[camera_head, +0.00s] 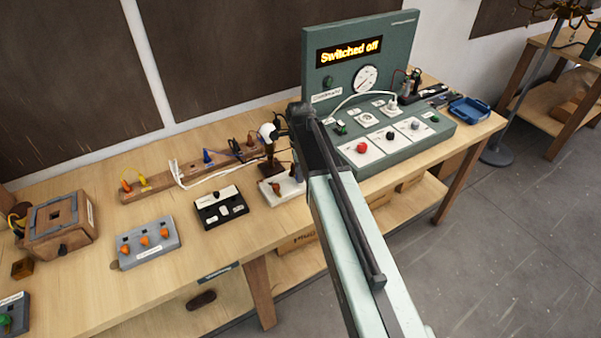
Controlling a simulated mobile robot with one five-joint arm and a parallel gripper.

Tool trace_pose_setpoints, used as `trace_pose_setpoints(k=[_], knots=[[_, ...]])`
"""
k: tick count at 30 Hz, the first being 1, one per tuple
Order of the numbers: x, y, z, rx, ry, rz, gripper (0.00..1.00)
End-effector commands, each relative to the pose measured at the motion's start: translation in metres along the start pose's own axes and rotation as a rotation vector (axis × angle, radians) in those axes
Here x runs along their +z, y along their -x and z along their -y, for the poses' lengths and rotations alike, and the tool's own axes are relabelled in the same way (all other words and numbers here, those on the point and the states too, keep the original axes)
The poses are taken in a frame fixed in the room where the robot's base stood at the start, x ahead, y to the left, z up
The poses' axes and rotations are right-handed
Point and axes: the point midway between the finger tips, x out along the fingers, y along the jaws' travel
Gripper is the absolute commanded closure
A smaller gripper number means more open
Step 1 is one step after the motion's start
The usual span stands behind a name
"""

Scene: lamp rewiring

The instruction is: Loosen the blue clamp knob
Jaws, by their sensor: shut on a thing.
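The blue clamp knob (208,157) stands upright on the long wooden rail (150,190) on the bench. My gripper (277,128) is well to the right of this knob and apart from it. It is shut on a small white rounded piece (266,131), just above a dark brown stand (271,167). The arm hides part of the grip. A white cord (178,178) lies over the rail to the left of the blue knob.
Orange and yellow knobs (143,181) stand at the rail's left end. A black switch box (221,207), a grey box with orange knobs (148,242) and a wooden box (60,225) stand in front. A green test panel (365,70) reads "Switched off".

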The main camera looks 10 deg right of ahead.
Motion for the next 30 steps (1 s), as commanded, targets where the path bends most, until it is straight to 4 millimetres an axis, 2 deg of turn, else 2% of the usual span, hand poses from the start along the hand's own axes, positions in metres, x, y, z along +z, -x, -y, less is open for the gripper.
trace_pose_setpoints(k=[8,30], knots=[[-0.0004,0.0,0.0006,0.0,0.206,0.0,1.0],[-0.0003,0.0001,0.0023,-0.001,0.908,0.0,1.0]])
